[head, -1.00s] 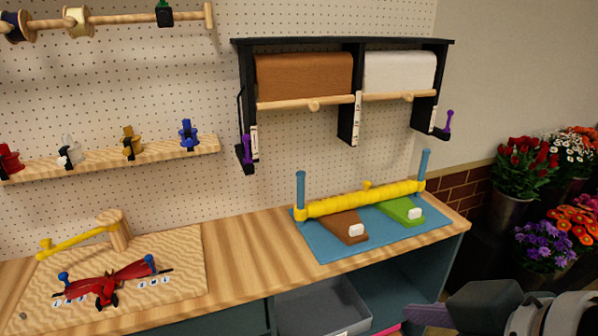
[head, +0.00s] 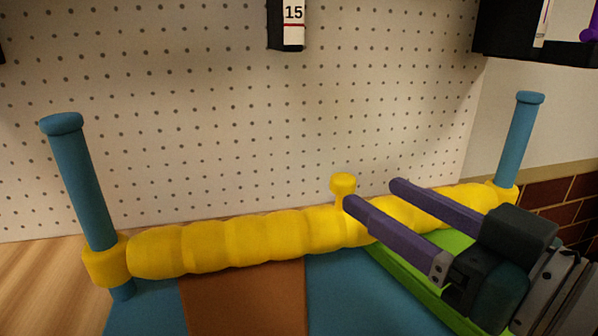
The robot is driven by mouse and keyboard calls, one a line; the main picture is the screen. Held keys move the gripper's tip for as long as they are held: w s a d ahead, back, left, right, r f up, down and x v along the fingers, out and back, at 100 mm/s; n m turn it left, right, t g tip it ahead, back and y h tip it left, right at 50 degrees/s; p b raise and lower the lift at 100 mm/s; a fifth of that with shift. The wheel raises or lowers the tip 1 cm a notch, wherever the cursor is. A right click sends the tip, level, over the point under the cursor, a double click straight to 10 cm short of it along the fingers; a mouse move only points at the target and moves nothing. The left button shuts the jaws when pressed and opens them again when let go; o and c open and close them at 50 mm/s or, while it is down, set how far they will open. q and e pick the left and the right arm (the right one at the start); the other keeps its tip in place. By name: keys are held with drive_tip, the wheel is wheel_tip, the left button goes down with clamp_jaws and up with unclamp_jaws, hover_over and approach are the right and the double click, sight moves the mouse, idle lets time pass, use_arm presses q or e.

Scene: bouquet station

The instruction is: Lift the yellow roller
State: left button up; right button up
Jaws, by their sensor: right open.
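The yellow roller (head: 235,243) is a long, lumpy bar lying across the blue mat (head: 345,293). A collar at each end sits around a blue upright post, the left post (head: 82,185) and the right post (head: 518,140). A short yellow knob (head: 343,185) stands up near the roller's middle. My right gripper (head: 370,193) comes in from the right with its two purple fingers apart. The near fingertip is close beside the knob and the far finger reaches behind it; I cannot tell whether either touches. My left gripper is out of view.
A brown strip (head: 243,300) and a green strip (head: 410,275) lie on the mat under the roller. A pegboard wall (head: 220,110) stands behind. A black bracket with a label marked 15 (head: 292,15) hangs above. Wooden tabletop (head: 40,280) shows at left.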

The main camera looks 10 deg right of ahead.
sight(335, 175)
drive_tip(key=shift+w, duration=0.3)
drive_tip(key=x, duration=0.7)
drive_tip(key=shift+w+a+f, duration=0.1)
drive_tip(key=shift+a, duration=0.4)
drive_tip(key=shift+w+a+b, duration=0.2)
drive_tip(key=shift+w+b, duration=0.1)
drive_tip(key=shift+w, duration=0.4)
drive_tip(key=shift+c, duration=0.2)
clamp_jaws()
